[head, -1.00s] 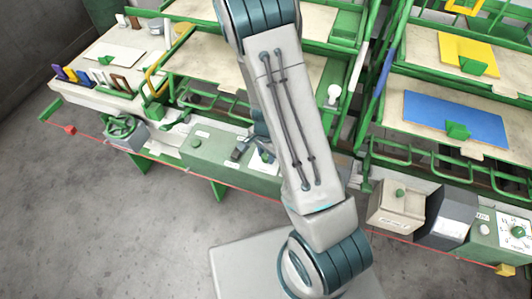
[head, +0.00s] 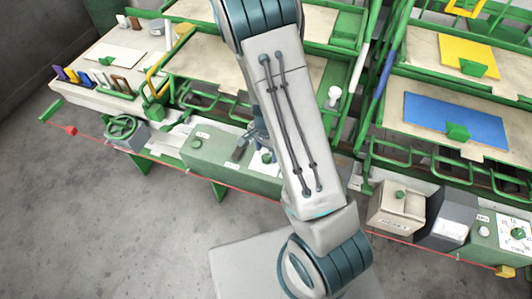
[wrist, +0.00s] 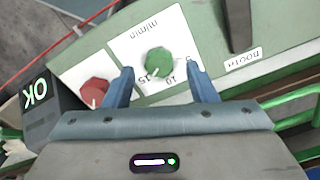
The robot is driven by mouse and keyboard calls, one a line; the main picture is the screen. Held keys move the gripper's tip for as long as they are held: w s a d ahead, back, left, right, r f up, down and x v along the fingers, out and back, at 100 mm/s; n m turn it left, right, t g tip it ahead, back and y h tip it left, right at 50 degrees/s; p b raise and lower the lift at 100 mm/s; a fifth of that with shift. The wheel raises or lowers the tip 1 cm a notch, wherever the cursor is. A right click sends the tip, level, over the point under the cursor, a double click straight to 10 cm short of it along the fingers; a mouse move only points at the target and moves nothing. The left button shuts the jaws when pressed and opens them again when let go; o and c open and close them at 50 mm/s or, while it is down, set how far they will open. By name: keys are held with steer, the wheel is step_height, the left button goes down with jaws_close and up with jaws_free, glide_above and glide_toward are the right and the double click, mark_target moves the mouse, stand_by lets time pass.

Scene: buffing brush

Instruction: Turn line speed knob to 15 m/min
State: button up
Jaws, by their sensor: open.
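The line speed knob (wrist: 158,63) is a round green knob on a white dial plate (wrist: 135,45) marked "m/min". The plate appears upside down in the wrist view, with 5, 10 and 15 printed on the side nearest my gripper. My gripper (wrist: 162,80) is open. Its two blue-grey fingers stand apart on either side of the knob's near side, and nothing is held. I cannot tell whether they touch the panel or where the knob points. In the head view, my arm hides most of the gripper and part of the dial.
A red knob (wrist: 94,92) is left of the dial, beside a dark box marked "OK" (wrist: 35,94). A dark lever (wrist: 238,25) rises from the green panel (head: 205,150) on the other side. Green rails and trays stand behind. Grey floor (head: 110,220) is open in front.

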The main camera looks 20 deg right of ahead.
step_height(320, 180, up, 12)
steer(key=p, duration=0.1)
steer(key=shift+f, duration=0.25)
stand_by(0.4)
steer(key=s+r+n+t, duration=0.3)
steer(key=s+r+n, duration=0.8)
steer(key=r, duration=0.7)
steer(key=shift+s+r+n+t, duration=0.3)
steer(key=shift+s+r+t, duration=0.1)
steer(key=shift+s, duration=1.35)
steer(key=shift+a, duration=0.1)
